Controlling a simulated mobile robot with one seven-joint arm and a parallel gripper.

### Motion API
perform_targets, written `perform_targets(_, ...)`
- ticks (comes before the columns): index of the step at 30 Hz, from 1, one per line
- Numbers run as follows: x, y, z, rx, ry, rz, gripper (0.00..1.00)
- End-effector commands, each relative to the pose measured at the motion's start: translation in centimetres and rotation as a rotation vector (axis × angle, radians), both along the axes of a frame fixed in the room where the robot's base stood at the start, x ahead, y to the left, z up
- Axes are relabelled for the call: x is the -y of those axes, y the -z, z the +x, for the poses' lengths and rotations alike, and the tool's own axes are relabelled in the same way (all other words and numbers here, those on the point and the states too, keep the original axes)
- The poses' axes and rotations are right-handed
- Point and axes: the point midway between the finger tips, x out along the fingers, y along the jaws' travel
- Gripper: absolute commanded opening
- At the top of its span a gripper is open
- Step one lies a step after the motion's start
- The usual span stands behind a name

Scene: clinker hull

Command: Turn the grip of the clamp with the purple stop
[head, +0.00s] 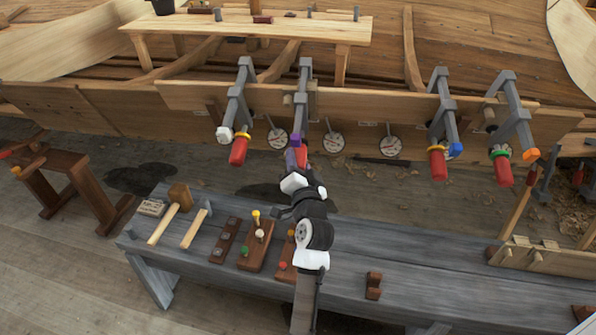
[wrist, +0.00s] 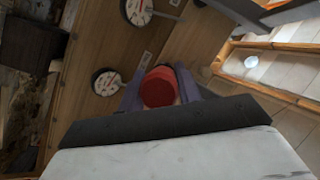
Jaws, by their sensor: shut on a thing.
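The clamp with the purple stop (head: 295,141) is the second from the left on the hull's plank, and its grey bar (head: 303,95) slopes down towards me. Its red grip (head: 303,157) is mostly hidden behind my gripper (head: 299,160) in the head view. In the wrist view the red grip (wrist: 158,88) shows end-on between the two purplish fingers of my gripper (wrist: 160,82), which are shut on it. The other clamps have a white stop (head: 224,134), a blue stop (head: 456,149) and an orange stop (head: 531,154).
Round dials (head: 391,146) hang on the plank between the clamps. A grey bench (head: 420,275) stands below, with a mallet (head: 178,197) and several wooden blocks with pegs. A brown trestle (head: 65,180) is at the left. The neighbouring red grip (head: 239,150) hangs left of my gripper.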

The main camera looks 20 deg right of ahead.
Motion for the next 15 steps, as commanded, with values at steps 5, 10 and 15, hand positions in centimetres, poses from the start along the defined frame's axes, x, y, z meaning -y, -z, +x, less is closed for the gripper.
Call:
perform_targets(5,-0.02,0.61,0.0,0.075,-0.063,0.139,0.11)
perform_targets(10,-0.04,0.55,-0.01,0.142,-0.121,0.269,0.11)
perform_targets(15,-0.09,0.44,0.0,0.201,-0.174,0.384,0.11)
